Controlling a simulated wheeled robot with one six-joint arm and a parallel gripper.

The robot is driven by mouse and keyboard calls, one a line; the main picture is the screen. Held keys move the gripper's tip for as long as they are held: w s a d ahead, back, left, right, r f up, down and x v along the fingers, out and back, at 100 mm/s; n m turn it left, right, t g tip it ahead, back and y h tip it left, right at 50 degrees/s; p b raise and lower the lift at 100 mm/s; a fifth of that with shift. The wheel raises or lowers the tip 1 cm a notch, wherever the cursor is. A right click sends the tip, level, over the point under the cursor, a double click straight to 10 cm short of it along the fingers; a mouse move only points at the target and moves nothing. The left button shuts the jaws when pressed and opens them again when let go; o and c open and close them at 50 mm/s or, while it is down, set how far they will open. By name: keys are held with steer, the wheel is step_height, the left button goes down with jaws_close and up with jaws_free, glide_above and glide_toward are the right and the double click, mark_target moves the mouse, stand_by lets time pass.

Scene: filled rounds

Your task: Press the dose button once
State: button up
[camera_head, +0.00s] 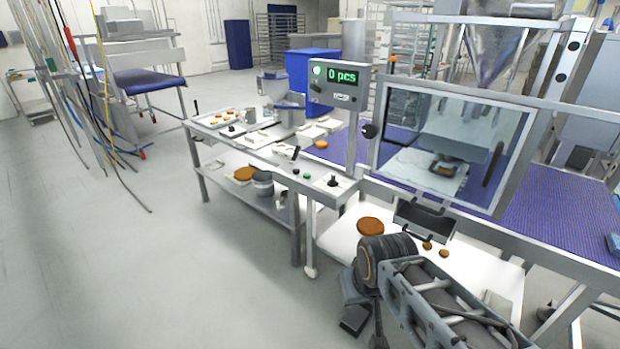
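A small green button (306,176) sits on the front edge of the white-topped bench, beside a small black knob (296,171). Which of these controls is the dose button I cannot tell for certain. A grey control panel (337,86) stands on a post behind them; its display reads "0 pcs", with a lit green round light at its upper left. My gripper (355,318) seems to be the dark part low in the picture, in front of the bench and well apart from the button. My own arm partly hides it, and its fingers are not clear.
A purple conveyor (555,220) and a framed clear guard (450,145) stand at right. A lower white shelf (340,240) holds brown rounds (370,226). A lever (333,181) stands beside the button. Cables (85,110) hang at left; the left floor is open.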

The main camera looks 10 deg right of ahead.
steer(key=shift+c, duration=0.4)
jaws_close()
stand_by(1.5)
